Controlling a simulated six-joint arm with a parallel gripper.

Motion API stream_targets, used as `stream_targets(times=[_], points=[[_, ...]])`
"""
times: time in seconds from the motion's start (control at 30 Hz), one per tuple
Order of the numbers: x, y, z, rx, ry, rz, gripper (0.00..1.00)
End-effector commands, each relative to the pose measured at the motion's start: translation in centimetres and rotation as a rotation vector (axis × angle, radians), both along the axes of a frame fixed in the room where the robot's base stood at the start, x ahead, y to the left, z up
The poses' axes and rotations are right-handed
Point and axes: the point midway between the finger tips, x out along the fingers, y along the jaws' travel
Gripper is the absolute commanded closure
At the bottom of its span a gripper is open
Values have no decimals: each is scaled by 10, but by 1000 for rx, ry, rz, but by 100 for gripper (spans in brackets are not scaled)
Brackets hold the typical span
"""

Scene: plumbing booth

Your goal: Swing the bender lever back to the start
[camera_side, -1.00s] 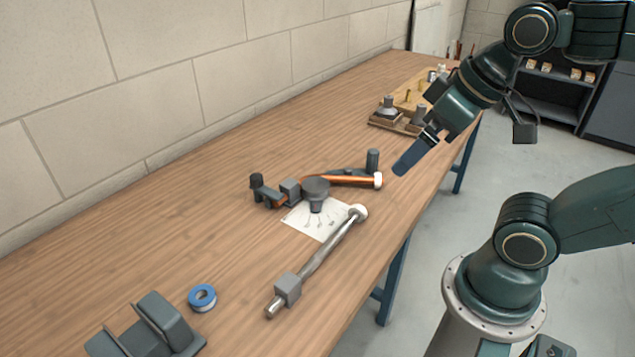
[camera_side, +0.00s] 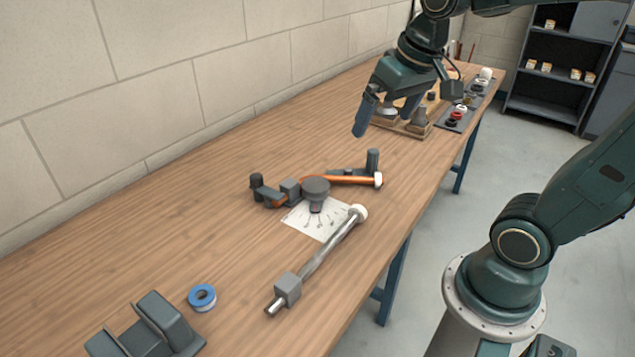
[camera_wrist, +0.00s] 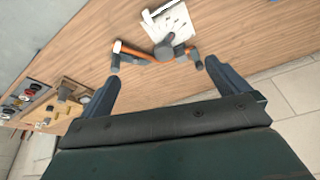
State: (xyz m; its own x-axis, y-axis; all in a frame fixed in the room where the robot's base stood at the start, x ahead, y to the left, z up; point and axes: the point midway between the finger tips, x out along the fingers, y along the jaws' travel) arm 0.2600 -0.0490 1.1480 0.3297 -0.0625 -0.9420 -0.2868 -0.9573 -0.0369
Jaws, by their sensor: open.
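The bender, a dark grey tool with a round former (camera_side: 315,186), sits mid-table. An orange copper tube (camera_side: 345,179) with a pale end runs from the former to the right. The lever, a dark arm with an upright handle (camera_side: 372,160), lies beside the tube at its right end. In the wrist view, the former (camera_wrist: 164,50) and tube (camera_wrist: 132,50) show beyond my fingers. My gripper (camera_side: 382,125) is open and empty, pointing down above the table, apart from the lever and farther along the bench. It also shows in the wrist view (camera_wrist: 160,74).
A steel pipe (camera_side: 330,245) with a grey block lies in front, near a paper sheet (camera_side: 305,222). Blue tape (camera_side: 202,298) and a grey cradle (camera_side: 150,330) are at near left. A wooden fixture (camera_side: 400,125) and dark tray (camera_side: 462,115) stand behind. A wall borders the left.

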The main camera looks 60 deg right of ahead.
Motion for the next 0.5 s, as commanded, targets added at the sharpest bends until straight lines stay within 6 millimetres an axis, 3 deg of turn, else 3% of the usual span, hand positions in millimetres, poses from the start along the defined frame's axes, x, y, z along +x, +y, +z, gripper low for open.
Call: stream_targets(times=[0.5], points=[[75,-87,-43,74,145,-308,0]])
